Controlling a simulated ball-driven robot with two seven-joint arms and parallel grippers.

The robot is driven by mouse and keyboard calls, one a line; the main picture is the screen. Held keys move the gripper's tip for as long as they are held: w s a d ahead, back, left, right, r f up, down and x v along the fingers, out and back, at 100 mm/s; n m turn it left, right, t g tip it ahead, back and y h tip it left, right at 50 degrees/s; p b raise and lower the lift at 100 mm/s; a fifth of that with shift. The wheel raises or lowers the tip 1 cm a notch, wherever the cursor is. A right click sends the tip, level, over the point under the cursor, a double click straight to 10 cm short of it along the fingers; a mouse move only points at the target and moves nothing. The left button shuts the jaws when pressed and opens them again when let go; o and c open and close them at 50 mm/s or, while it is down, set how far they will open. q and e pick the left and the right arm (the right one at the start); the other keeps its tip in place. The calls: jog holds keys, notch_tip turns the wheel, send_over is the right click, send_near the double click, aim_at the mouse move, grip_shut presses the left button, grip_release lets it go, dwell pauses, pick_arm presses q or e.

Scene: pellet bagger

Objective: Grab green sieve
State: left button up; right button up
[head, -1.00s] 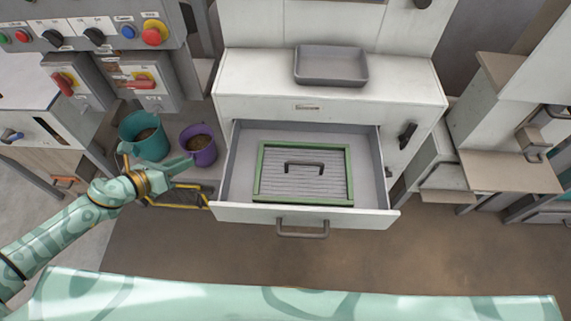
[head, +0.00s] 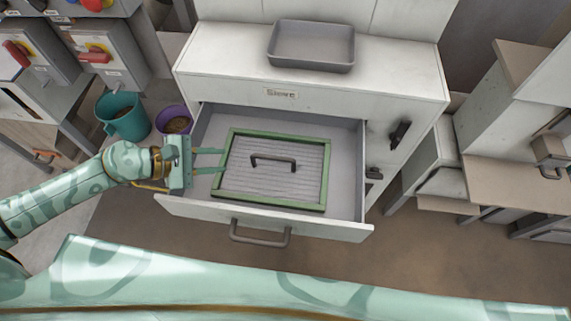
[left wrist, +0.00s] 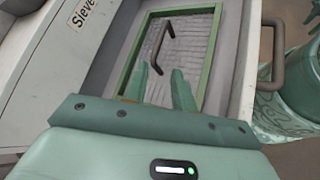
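The green sieve (head: 273,171) is a green rectangular frame with a grey mesh and a dark grey handle (head: 273,162) across its middle. It lies flat inside the open drawer (head: 347,218). My left gripper (head: 222,161) is open and empty. Its fingers point right over the left side of the drawer, close to the sieve's left edge and short of the handle. In the left wrist view the sieve (left wrist: 187,62) lies beyond the two spread fingers (left wrist: 161,88), its handle (left wrist: 158,43) ahead of them. I cannot tell whether a fingertip touches the frame. My right gripper is not in view.
A grey tray (head: 311,47) sits on top of the white cabinet (head: 215,62). The drawer's front handle (head: 260,234) faces me. A teal bucket (head: 123,118) and a purple bucket (head: 173,121) stand left of the drawer.

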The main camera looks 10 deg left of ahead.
pick_arm(q)
send_near(269, 158)
jog(key=x, duration=0.5)
jog(key=shift+d, duration=0.1)
jog(key=shift+w+d+f, duration=0.3)
jog(key=shift+d+f, duration=0.05)
jog(key=shift+d, duration=0.05)
jog(key=x, duration=0.5)
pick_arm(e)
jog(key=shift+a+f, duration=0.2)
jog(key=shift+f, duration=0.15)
pick_arm(q)
grip_shut()
